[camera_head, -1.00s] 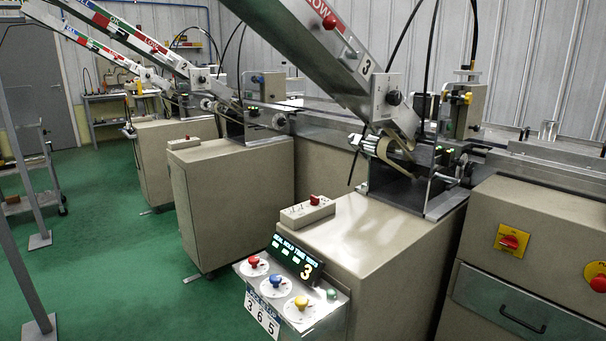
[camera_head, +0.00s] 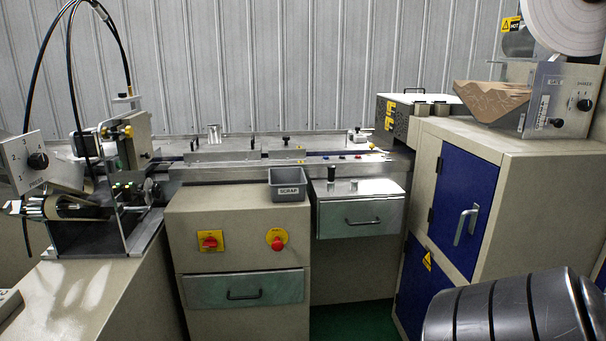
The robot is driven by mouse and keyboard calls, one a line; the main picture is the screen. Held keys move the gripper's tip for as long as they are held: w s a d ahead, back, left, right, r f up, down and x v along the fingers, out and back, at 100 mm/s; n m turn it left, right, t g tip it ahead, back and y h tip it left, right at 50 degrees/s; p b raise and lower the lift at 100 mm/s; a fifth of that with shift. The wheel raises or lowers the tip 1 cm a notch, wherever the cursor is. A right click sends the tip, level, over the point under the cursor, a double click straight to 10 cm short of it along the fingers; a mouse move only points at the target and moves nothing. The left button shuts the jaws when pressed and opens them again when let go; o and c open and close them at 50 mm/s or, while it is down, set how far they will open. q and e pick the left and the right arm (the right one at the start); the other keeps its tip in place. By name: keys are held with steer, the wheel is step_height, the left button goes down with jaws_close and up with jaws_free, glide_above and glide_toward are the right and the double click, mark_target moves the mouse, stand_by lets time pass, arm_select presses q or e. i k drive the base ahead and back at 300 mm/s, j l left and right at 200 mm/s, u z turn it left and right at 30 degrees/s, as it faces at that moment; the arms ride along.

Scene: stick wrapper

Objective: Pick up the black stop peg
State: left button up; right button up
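A small black upright peg (camera_head: 331,173), which looks like the black stop peg, stands on the light top of a small drawer unit (camera_head: 361,220) at the centre right. A shorter silver piece (camera_head: 354,185) stands just right of it. Another small black knob (camera_head: 285,141) shows farther back on the metal rail; I cannot tell whether it is a peg. Neither of my grippers is in view.
A grey scrap bin (camera_head: 288,187) sits left of the peg, above a beige cabinet (camera_head: 240,215) with two red knobs. A tall cabinet with blue doors (camera_head: 468,200) stands at the right. A feeder mechanism (camera_head: 125,190) is at the left. Green floor shows below the drawer unit.

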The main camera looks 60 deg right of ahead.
mark_target(331, 169)
steer(key=z, duration=1.95)
